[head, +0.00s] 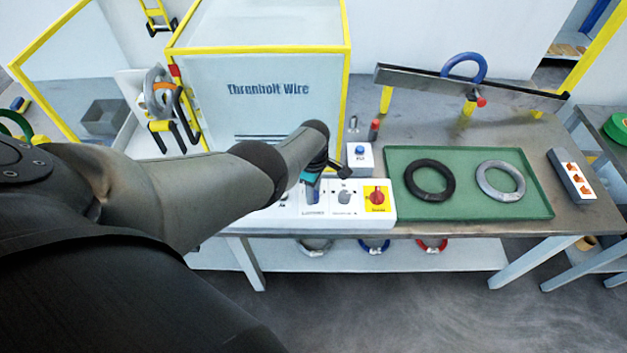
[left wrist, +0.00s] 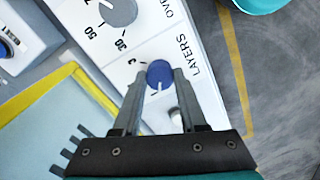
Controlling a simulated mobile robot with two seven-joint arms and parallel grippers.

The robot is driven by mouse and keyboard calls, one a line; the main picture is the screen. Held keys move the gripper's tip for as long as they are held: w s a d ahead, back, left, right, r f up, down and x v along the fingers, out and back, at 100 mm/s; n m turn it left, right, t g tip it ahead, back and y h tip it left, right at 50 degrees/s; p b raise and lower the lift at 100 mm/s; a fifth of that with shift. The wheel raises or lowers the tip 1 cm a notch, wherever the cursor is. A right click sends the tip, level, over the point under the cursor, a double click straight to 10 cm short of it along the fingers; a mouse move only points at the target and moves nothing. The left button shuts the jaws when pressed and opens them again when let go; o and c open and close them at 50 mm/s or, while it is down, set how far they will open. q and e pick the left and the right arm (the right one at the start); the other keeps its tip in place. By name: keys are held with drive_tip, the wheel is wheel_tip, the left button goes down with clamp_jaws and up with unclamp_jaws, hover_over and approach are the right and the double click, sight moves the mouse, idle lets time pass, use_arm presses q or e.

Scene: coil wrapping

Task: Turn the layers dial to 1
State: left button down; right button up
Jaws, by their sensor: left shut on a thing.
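The layers dial (left wrist: 160,73) is a small blue knob beside the word LAYERS on the white control panel (left wrist: 196,45). A short pale line shows on it, toward the gripper side. A digit 3 is printed near it; other digits are hidden or too small to read. My left gripper (left wrist: 159,80) has one finger on each side of the knob and is shut on it. In the head view my left gripper (head: 311,186) is over the left part of the panel (head: 384,214) and hides the dial. My right gripper is not in view.
On the panel are a larger grey overlap knob (head: 344,197) and a red rotary switch (head: 377,195) on yellow. A blue button box (head: 360,157) stands behind. To the right, a green tray (head: 461,208) holds a black ring (head: 430,180) and a grey ring (head: 500,181).

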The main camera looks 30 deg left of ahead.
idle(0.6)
use_arm(q)
drive_tip(key=shift+c, duration=2.3)
unclamp_jaws()
drive_tip(key=shift+r, duration=0.1)
wheel_tip(320, 180, up, 8)
drive_tip(key=p, duration=0.7)
drive_tip(key=shift+r, duration=0.1)
wheel_tip(320, 180, up, 7)
drive_tip(key=shift+s, duration=0.1)
